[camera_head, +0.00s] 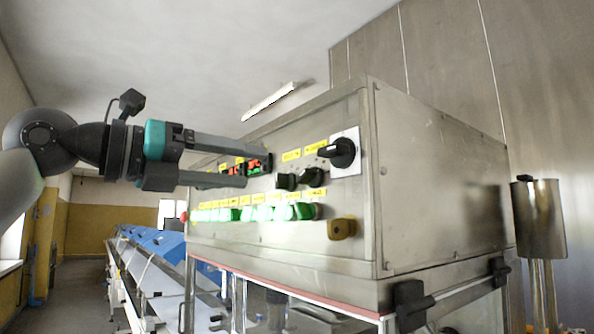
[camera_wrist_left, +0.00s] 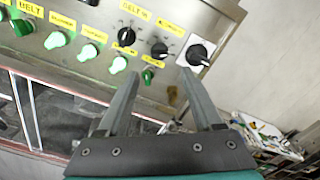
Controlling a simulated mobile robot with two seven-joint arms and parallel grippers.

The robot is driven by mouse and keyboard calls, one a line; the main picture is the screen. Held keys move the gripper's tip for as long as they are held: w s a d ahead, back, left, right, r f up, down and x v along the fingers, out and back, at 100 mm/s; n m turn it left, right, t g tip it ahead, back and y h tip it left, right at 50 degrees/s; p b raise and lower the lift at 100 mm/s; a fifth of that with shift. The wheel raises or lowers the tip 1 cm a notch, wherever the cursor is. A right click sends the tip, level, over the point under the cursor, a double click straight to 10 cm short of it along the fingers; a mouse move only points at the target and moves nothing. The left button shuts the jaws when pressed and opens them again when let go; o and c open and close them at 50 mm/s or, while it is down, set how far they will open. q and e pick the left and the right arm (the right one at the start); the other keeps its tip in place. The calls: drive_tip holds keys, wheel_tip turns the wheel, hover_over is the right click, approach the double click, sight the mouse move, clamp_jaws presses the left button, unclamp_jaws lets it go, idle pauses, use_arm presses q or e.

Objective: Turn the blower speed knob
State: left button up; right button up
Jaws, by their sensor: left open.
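A steel control box (camera_head: 310,235) fills the middle of the head view. Its front carries two small black knobs, a left one (camera_head: 287,181) and a right one (camera_head: 313,176), below yellow labels. A larger black rotary switch (camera_head: 340,153) sits on a white plate at right. The wrist view shows the left knob (camera_wrist_left: 127,35), the right knob (camera_wrist_left: 159,48) and the switch (camera_wrist_left: 197,53). I cannot read which label says blower speed. My left gripper (camera_head: 256,167) is open and empty, its fingers (camera_wrist_left: 162,75) pointing toward the panel, apart from the knobs. My right gripper is not in view.
A brass-coloured lock (camera_head: 341,229) is at lower right. A conveyor with blue covers (camera_head: 160,242) runs behind at left. A steel cylinder (camera_head: 538,215) stands at right.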

sight(300, 175)
use_arm(q)
drive_tip(key=p+x, duration=0.2)
drive_tip(key=x, duration=0.8)
drive_tip(key=shift+w+d, duration=0.15)
clamp_jaws()
